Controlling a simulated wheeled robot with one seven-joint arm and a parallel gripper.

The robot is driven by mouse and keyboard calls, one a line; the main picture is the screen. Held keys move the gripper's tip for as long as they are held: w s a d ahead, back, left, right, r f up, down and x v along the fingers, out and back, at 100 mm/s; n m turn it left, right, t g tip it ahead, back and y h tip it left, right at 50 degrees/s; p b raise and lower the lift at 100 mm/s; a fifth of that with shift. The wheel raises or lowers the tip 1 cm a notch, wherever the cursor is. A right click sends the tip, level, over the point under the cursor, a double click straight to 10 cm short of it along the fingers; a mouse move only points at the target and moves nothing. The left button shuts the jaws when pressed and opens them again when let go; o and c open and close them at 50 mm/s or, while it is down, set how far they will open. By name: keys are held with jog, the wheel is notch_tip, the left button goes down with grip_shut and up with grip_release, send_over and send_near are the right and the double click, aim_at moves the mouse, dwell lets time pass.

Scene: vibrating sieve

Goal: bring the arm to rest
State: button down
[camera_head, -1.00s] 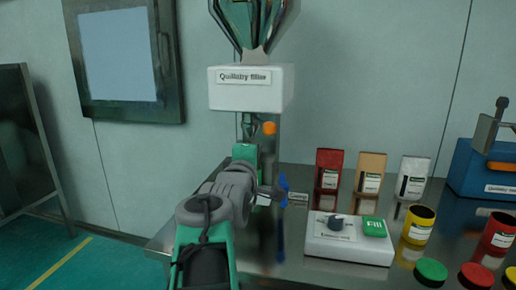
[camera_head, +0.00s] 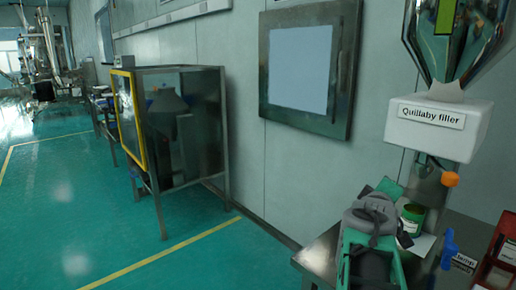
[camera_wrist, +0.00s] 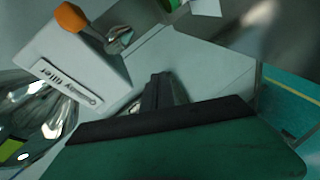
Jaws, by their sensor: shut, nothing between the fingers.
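My arm (camera_head: 372,235), green and grey, reaches from the bottom of the head view toward the filler bench. The white Quillaby filler (camera_head: 437,125) stands above and to the right of my arm in the head view. It also shows tilted at the left of the wrist view (camera_wrist: 85,70), apart from the fingers.
A green can (camera_head: 412,217) stands below the filler, just right of my arm. A blue clamp (camera_head: 449,250) and red packet (camera_head: 503,245) are farther right. A glass-sided cabinet (camera_head: 185,130) with a yellow frame stands left. Green floor (camera_head: 90,200) is clear at the left.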

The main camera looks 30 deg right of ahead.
jog(key=w+a+f+y+p, duration=0.3)
jog(key=w+a+y, duration=0.1)
jog(key=a, duration=0.7)
jog(key=w+a+f+y+p, duration=0.2)
jog(key=w+a+y+p, duration=0.15)
jog(key=a, duration=0.75)
jog(key=s+a+f+g+y+p, duration=0.1)
jog(key=s+a+p, duration=0.1)
jog(key=a, duration=0.4)
jog(key=s+a+f+m+g+y+p, duration=0.1)
jog(key=s+a+f+g+y+p, duration=0.1)
jog(key=s+a, duration=0.2)
jog(key=s+a+f+g+y+p, duration=0.1)
jog(key=s+a+y, duration=0.1)
jog(key=a, duration=0.8)
jog(key=shift+s+f+m+g+p, duration=0.25)
jog(key=shift+s+m+g+p, duration=0.05)
jog(key=shift+s+p, duration=0.1)
jog(key=shift+a+y, duration=0.1)
jog(key=shift+y, duration=0.15)
